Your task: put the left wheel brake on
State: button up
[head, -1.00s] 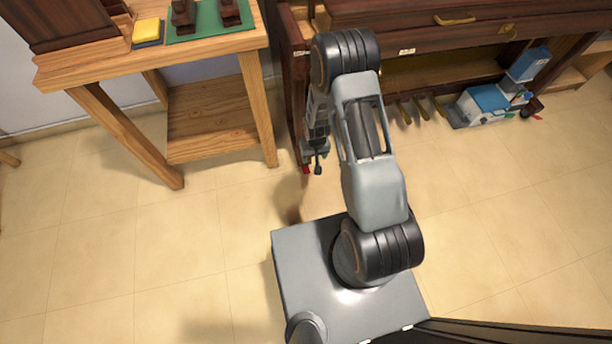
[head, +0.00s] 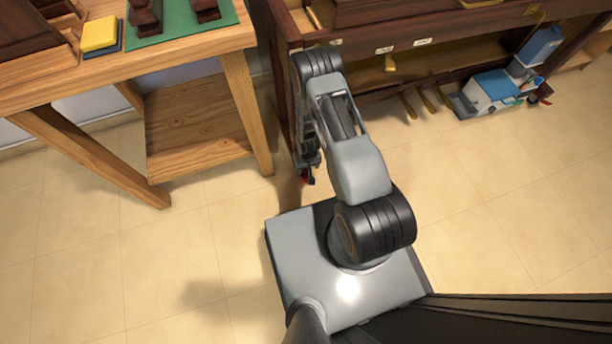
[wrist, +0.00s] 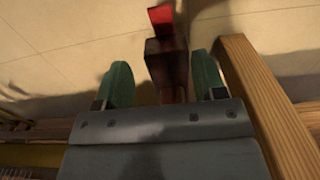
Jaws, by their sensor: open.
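The left wheel brake is a small red tab (wrist: 162,17) at the far end of a dark wooden piano foot (wrist: 166,65) in the wrist view. In the head view the red tab (head: 308,180) shows low at the piano's left front corner, partly covered by my gripper. My gripper (wrist: 161,72) is open, with a green-padded finger on either side of the dark foot. The red tab lies beyond the fingertips. I cannot tell whether either finger touches the foot. The wheel itself is hidden.
The piano (head: 440,40) stands at the back, with pedals (head: 420,102) below. A white and blue box-shaped item (head: 495,88) sits on the floor near its right end, beside another red tab (head: 546,102). A wooden table (head: 190,60) is close on the left. Foreground floor is clear.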

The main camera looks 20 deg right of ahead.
aim_at(306, 178)
notch_tip(306, 178, down, 12)
jog(key=b, duration=0.5)
jog(key=shift+r, duration=0.1)
jog(key=shift+c, duration=0.2)
jog(key=c, duration=0.9)
